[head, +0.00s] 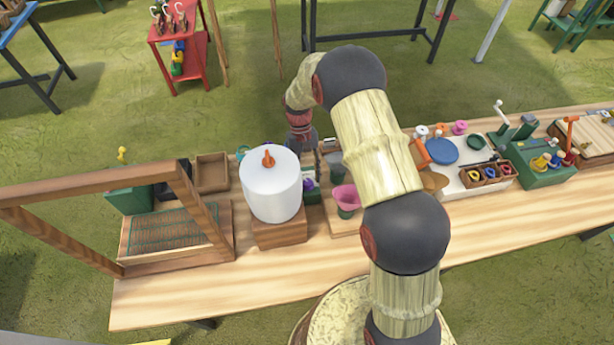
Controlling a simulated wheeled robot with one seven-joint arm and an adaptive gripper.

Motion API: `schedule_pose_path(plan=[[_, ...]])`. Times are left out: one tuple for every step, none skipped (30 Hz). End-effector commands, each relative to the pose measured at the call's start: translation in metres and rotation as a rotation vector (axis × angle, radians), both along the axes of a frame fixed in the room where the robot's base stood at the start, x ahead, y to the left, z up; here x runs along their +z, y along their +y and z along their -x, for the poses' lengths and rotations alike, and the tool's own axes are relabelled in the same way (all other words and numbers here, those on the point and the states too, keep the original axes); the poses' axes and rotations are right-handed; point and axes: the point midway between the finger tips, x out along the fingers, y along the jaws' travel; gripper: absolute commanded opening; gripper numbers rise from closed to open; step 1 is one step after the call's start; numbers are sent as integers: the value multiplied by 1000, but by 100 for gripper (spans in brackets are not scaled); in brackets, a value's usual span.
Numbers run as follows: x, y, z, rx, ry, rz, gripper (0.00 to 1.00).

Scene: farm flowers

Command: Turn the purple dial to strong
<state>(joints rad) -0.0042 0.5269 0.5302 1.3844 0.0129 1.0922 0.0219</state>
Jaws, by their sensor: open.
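A small purple piece (309,184), which looks like the dial, shows just right of the white cylinder, at a dark green box (314,197). It is too small and too partly covered to read its pointer or any marks. My gripper (316,160) hangs down behind the white cylinder and above the far side of the purple piece. It is open, and I see nothing held in it. The cylinder and the clutter hide part of its fingers. I cannot tell whether it touches anything.
A white cylinder (270,190) with an orange knob stands on a wooden block beside the dial. A pink funnel-shaped pot (345,198) stands to the right. A wooden frame (180,200) rises at the left. Spools and trays crowd the right; the table's front edge (200,300) is clear.

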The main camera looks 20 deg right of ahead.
Motion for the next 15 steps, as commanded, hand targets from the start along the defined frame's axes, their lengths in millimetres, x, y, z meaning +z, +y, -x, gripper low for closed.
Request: schedule_pose_path(plan=[[0, 0, 0, 0, 0, 0, 43], [0, 0, 0, 0, 0, 0, 43], [0, 0, 0, 0, 0, 0, 43], [0, 0, 0, 0, 0, 0, 43], [0, 0, 0, 0, 0, 0, 43], [1, 0, 0, 0, 0, 0, 43], [2, 0, -1, 0, 0, 0, 43], [3, 0, -1, 0, -1, 0, 43], [6, 0, -3, 0, -1, 0, 43], [8, 0, -4, 0, -1, 0, 43], [12, 0, -5, 0, -1, 0, 43], [16, 0, -8, 0, -3, 0, 43], [20, 0, -9, 0, -3, 0, 43], [24, 0, -11, 0, -3, 0, 43], [30, 0, -13, 0, -3, 0, 43]])
